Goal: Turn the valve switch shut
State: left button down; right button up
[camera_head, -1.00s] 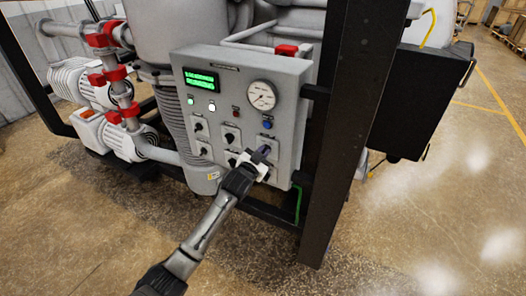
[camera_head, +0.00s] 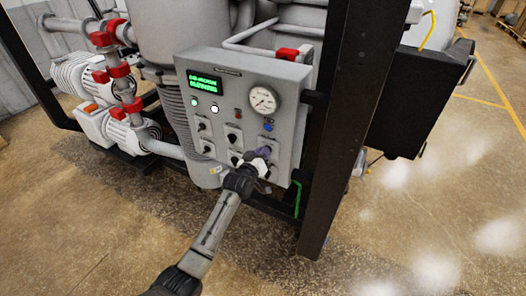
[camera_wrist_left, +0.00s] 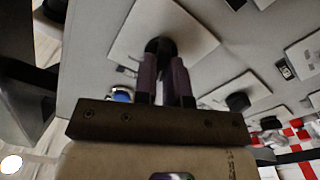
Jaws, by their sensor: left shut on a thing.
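A grey control panel (camera_head: 222,112) carries several black rotary switches on light plates. My left gripper (camera_head: 265,153) is at the lower right of the panel and hides the switch there in the head view. In the left wrist view, the purple fingers of my left gripper (camera_wrist_left: 166,78) are closed on a black switch knob (camera_wrist_left: 160,46) on a pale plate. The knob is partly hidden by the fingers, so its pointing direction cannot be told. The labels are too small to read, so I cannot confirm this is the valve switch. My right gripper is not in view.
Above the switches are a lit green display (camera_head: 205,81), a round gauge (camera_head: 262,100) and small lamps. A thick black frame post (camera_head: 335,130) stands close to the right of the panel. Pumps with red-clamped pipes (camera_head: 118,85) are at left. The floor in front is clear.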

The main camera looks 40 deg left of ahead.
pick_arm(q)
jog(key=shift+n, duration=0.5)
jog(key=c, duration=1.2)
grip_release()
jog(key=shift+s+d, duration=0.4)
jog(key=shift+s, duration=1.85)
jog(key=shift+s+d, duration=0.45)
jog(key=shift+s, duration=1.85)
jog(key=shift+s+d, duration=0.4)
jog(key=shift+s, duration=1.85)
